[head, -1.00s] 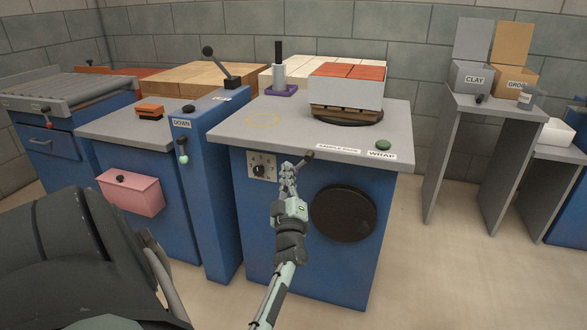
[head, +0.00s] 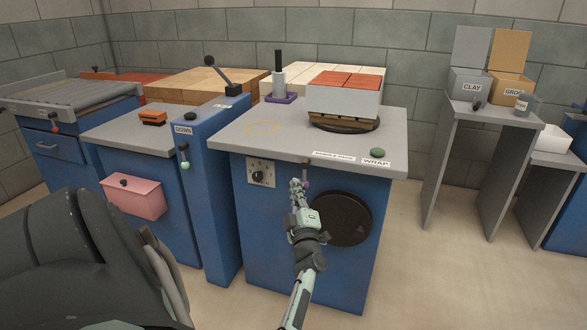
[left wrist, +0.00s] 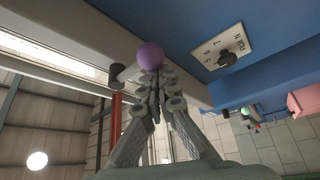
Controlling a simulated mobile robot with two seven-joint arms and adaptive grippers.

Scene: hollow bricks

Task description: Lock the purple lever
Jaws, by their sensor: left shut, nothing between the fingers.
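The purple lever (head: 307,183) is on the front edge of the grey-topped blue table. Its short arm hangs roughly straight down from a dark pivot under the edge, and a purple ball is at its end. In the left wrist view the purple ball (left wrist: 150,55) is just beyond the fingertips, with the dark pivot beside it. My left gripper (head: 296,183) is shut and empty, its tips right beside the ball in the head view; I cannot tell whether they touch it. The fingers also show in the left wrist view (left wrist: 154,82). My right gripper is not in view.
A dial (head: 259,172) is left of the lever, and a round black disc (head: 342,218) is below right. A narrow blue stand (head: 212,190) with a DOWN handle is left.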

